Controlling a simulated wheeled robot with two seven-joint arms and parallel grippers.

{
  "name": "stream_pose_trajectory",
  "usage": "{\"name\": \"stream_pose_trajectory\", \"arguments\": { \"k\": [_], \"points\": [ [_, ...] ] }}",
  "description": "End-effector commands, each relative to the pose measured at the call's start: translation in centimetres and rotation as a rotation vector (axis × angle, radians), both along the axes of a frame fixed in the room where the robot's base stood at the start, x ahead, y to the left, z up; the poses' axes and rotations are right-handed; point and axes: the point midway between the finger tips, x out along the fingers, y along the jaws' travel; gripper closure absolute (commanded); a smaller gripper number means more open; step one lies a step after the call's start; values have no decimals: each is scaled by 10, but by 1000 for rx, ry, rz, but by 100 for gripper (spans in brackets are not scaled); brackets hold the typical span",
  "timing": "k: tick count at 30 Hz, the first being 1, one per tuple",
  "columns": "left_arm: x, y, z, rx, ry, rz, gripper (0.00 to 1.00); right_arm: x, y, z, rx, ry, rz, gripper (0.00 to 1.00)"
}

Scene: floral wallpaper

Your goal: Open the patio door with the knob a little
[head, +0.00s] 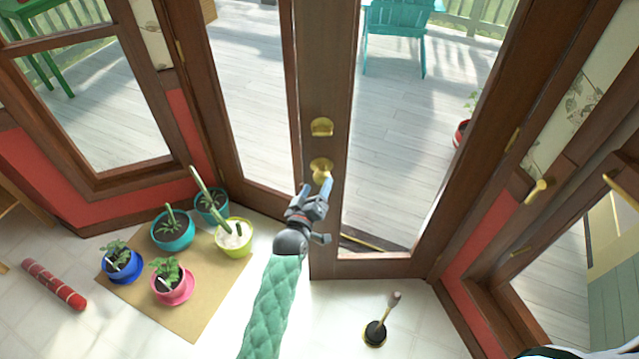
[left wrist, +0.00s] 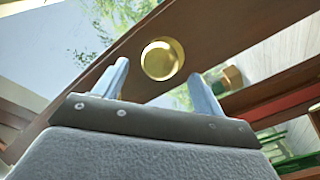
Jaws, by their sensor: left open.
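The patio door (head: 327,225) is a brown wooden frame with tall glass panes. I cannot tell for sure whether it is shut or slightly ajar. Its round brass knob (head: 321,168) sits below a brass lock plate (head: 321,127). My left gripper (head: 316,188) is open, with its fingers pointing up at the knob and partly overlapping its lower edge. In the left wrist view the knob (left wrist: 162,59) appears beyond and between the two spread fingers (left wrist: 160,85); no grip on it shows. My right gripper is not in view.
Potted plants (head: 172,230) stand on a tan mat (head: 205,300) at left, near a red roll (head: 54,284). Outside, a teal chair (head: 395,30) stands on the deck.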

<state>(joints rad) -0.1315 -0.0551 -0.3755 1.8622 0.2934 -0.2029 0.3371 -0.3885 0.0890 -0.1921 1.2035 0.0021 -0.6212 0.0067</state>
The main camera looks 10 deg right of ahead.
Motion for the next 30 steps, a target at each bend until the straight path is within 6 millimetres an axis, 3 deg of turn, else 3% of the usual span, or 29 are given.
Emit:
{"name": "stream_pose_trajectory", "arguments": {
  "k": [9, 30],
  "points": [
    [-25, 11, -1, 0, 2, 0, 30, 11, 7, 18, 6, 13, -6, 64],
    [-26, 12, 0, -1, 1, -1, 30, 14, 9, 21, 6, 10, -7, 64]
  ]
}}
